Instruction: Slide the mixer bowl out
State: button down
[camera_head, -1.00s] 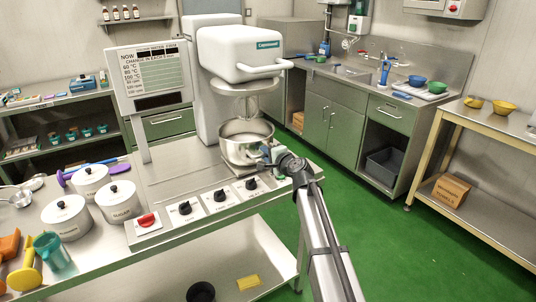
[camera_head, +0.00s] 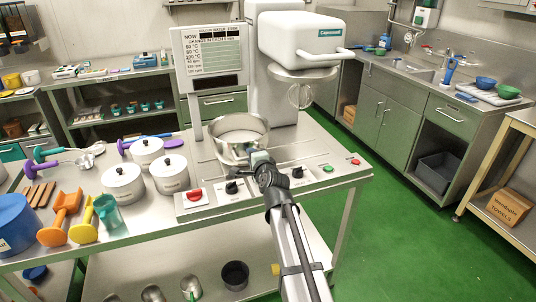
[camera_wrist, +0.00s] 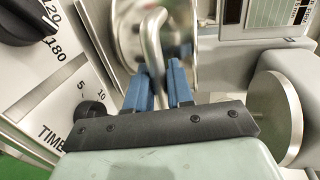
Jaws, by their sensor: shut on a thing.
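The steel mixer bowl (camera_head: 232,152) stands on the metal counter to the left of the mixer head (camera_head: 305,42), clear of the whisk (camera_head: 300,95). My gripper (camera_head: 259,157) is at the bowl's front side. In the wrist view, my gripper's blue fingers (camera_wrist: 160,86) are shut on the bowl's curved metal handle (camera_wrist: 151,38), and part of the shiny bowl (camera_wrist: 182,32) shows behind it. Most of the bowl's inside is hard to make out.
A panel with a red switch (camera_head: 194,196) and dark knobs lies in front of the bowl. Lidded white pots (camera_head: 170,174) stand close on its left. A display board (camera_head: 210,62) rises behind it. Bare counter (camera_head: 318,142) lies to the right.

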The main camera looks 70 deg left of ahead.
jog(key=shift+s, duration=0.6)
jog(key=c, duration=1.2)
grip_release()
jog(key=shift+o, duration=0.2)
jog(key=v, duration=1.4)
jog(key=shift+a, duration=0.1)
